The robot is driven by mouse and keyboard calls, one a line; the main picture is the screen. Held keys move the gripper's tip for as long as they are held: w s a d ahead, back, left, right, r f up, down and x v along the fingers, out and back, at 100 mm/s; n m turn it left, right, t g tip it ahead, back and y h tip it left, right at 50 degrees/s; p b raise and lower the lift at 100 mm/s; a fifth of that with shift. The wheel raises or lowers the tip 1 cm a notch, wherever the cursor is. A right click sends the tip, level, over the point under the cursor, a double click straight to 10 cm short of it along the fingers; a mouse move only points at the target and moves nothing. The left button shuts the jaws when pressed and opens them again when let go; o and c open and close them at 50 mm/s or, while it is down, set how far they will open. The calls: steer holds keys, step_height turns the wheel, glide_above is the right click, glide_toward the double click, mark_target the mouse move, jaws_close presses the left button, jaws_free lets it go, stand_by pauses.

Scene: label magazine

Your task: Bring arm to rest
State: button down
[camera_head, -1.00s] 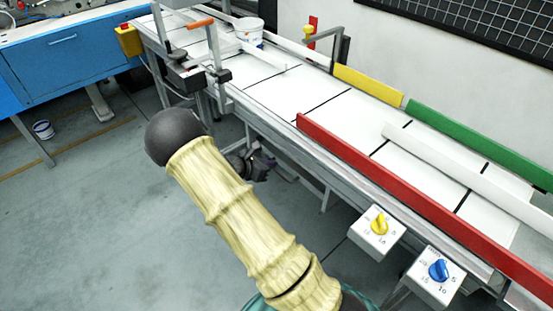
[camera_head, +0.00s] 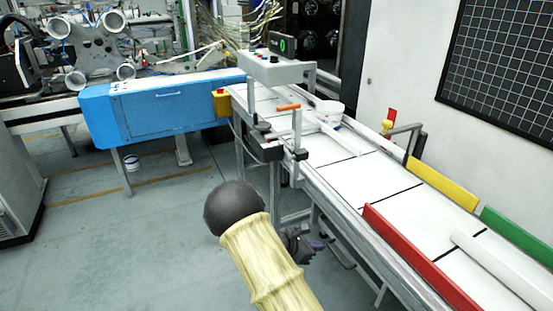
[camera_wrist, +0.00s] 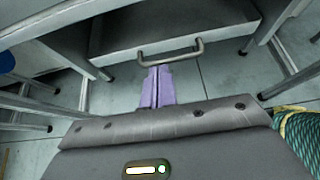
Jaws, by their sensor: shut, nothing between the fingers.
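My gripper shows in the wrist view (camera_wrist: 157,88) with its two purple fingers together and nothing between them. Beyond the fingertips there are a grey metal handle and the grey floor. In the head view my gripper (camera_head: 314,246) is partly hidden behind my yellow-sleeved arm. It is low, beside the legs of the conveyor table (camera_head: 330,190), and looks apart from it. My arm is bent, with its dark round elbow in front of the floor.
A conveyor line with red (camera_head: 415,258), yellow (camera_head: 441,184) and green (camera_head: 515,232) side rails runs along the right. A blue cabinet (camera_head: 160,108) is at the back left. The floor at left is largely open.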

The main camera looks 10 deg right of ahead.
steer(key=s+a+r+m+g+y, duration=0.1)
steer(key=s+a+r+m+y, duration=0.2)
steer(key=s+r+m+y, duration=0.6)
steer(key=s+a+r+m+y, duration=0.25)
steer(key=s+r+m, duration=0.25)
steer(key=s+m, duration=0.75)
steer(key=w+p+v, duration=0.2)
steer(key=p+v, duration=1)
steer(key=w+r+p+v, duration=0.1)
steer(key=w+p+v, duration=0.2)
steer(key=p+v, duration=0.9)
steer(key=shift+a, duration=0.45)
steer(key=shift+s, duration=0.1)
